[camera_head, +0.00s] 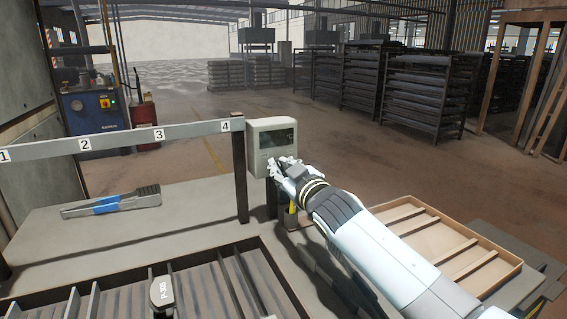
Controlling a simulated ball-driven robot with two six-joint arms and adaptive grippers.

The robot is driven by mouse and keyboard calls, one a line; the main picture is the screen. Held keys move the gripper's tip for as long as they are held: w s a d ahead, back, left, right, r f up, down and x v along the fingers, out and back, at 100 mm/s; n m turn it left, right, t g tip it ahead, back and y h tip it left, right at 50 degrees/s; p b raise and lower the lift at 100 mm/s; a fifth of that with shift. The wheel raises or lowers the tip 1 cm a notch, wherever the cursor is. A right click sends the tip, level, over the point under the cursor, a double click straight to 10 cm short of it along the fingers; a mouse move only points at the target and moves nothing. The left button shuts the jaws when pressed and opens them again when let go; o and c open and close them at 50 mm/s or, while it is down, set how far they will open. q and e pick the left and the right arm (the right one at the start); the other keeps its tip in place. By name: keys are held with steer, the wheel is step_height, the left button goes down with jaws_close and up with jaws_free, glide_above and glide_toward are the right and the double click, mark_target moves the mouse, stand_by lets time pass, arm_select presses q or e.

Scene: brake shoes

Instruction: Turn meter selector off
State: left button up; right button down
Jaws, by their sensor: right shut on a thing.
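The meter (270,128) is a pale grey box with a dark display, mounted beside a dark post to the right of the number 4 on the rail. My right gripper (287,163) is at the lower front of the meter, just below its display. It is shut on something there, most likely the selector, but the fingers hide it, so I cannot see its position. My left gripper is not in view.
A numbered rail (120,138) runs left of the meter. A blue-and-grey tool (110,202) lies on the bench. A divided wooden tray (440,245) stands right, partly behind my right arm.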

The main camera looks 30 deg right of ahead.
steer(key=shift+a+n, duration=0.1)
steer(key=shift+n, duration=1.1)
steer(key=c, duration=1.4)
jaws_free()
steer(key=s, duration=1.2)
steer(key=shift+a, duration=0.35)
steer(key=shift+f, duration=0.1)
